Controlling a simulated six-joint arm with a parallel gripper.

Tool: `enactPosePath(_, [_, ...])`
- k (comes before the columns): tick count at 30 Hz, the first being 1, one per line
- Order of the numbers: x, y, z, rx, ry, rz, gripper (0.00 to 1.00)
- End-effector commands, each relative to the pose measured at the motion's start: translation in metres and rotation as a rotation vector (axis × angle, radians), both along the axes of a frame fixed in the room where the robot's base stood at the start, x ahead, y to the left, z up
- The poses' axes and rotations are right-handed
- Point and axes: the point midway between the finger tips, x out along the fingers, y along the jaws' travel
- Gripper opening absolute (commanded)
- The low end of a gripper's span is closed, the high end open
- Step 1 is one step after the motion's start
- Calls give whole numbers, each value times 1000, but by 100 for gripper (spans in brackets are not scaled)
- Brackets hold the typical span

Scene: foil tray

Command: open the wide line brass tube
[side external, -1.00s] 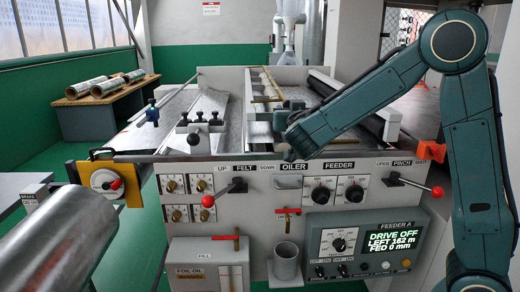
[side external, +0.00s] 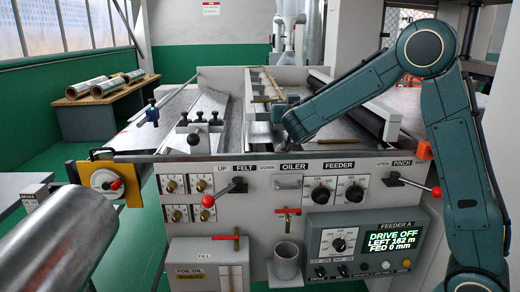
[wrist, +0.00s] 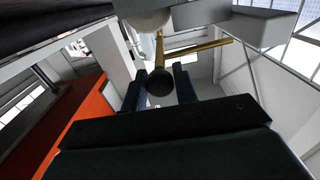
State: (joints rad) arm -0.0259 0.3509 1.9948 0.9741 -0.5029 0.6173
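A brass tube (side external: 267,82) runs along the top of the machine, behind the oiler panel. A short brass crosspiece (side external: 266,99) shows near its front end. In the wrist view a brass tube (wrist: 200,48) runs across the upper part, joined by a stub that ends in a dark round knob (wrist: 160,83). My gripper (wrist: 160,84) has its fingers apart, one on each side of the knob in this view. I cannot tell whether they touch it. In the side view my gripper (side external: 279,111) is at the crosspiece's right, its fingertips hard to make out.
The front panel (side external: 290,165) carries a felt lever (side external: 225,190), a pinch lever (side external: 410,184), feeder knobs and a red-handled valve (side external: 288,211). A control box (side external: 370,245) reads DRIVE OFF. Orange shows in the wrist view.

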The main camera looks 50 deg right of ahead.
Motion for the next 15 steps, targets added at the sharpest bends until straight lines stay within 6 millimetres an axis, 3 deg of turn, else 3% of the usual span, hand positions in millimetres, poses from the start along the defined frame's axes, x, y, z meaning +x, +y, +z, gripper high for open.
enactPosePath(1, [0,0,0,0,0,0,19])
enactPosePath(4, [0,0,0,0,0,0,0])
enactPosePath(15, [0,0,2,-14,14,0,0])
